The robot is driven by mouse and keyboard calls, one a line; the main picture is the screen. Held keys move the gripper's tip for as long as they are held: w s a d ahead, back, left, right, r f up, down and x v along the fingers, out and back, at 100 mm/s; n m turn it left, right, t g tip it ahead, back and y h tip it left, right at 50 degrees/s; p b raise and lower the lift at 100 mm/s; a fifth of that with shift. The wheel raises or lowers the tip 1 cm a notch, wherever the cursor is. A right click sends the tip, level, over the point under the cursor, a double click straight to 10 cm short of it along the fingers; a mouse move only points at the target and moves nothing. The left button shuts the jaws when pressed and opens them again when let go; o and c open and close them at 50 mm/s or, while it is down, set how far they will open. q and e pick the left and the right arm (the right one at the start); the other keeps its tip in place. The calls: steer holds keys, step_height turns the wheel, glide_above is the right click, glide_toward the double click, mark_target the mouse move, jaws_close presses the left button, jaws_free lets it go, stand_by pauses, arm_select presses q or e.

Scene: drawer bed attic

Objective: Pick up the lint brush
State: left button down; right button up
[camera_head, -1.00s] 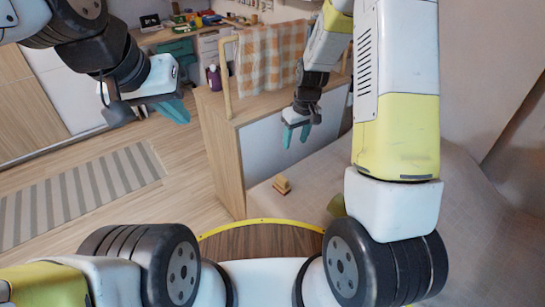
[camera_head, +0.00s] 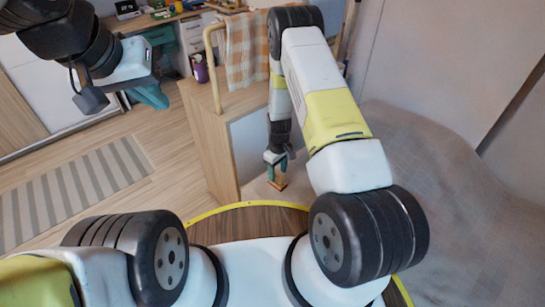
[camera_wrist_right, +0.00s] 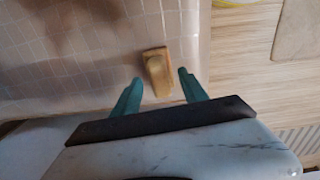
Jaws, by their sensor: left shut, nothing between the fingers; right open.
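The lint brush (camera_wrist_right: 157,70) is a small tan wooden block with a raised handle. It lies on the light checked cover of the bed, near the bed's edge. In the head view the lint brush (camera_head: 278,184) is just under the right gripper's fingertips and partly hidden by them. My right gripper (camera_head: 276,165) points down. In the right wrist view the right gripper's (camera_wrist_right: 158,84) two teal fingers are apart, with the brush between and just beyond their tips. It is not gripped. My left gripper (camera_head: 153,97) is shut and empty, above the floor at left.
A wooden panel (camera_head: 208,140) with a rail stands left of the right gripper. A checked orange cloth (camera_head: 247,50) hangs over it. The bed cover (camera_head: 440,190) spreads right. A striped rug (camera_head: 75,195) lies on the open floor at left. A desk with small items stands behind.

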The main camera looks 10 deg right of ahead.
steer(key=shift+f, duration=1.35)
jaws_close()
steer(key=shift+r, duration=0.15)
steer(key=shift+r, duration=0.5)
step_height(320, 180, up, 2)
steer(key=shift+r, duration=0.25)
steer(key=s+r, duration=0.1)
steer(key=s, duration=1.5)
steer(key=shift+a+r, duration=0.15)
steer(key=shift+a, duration=0.1)
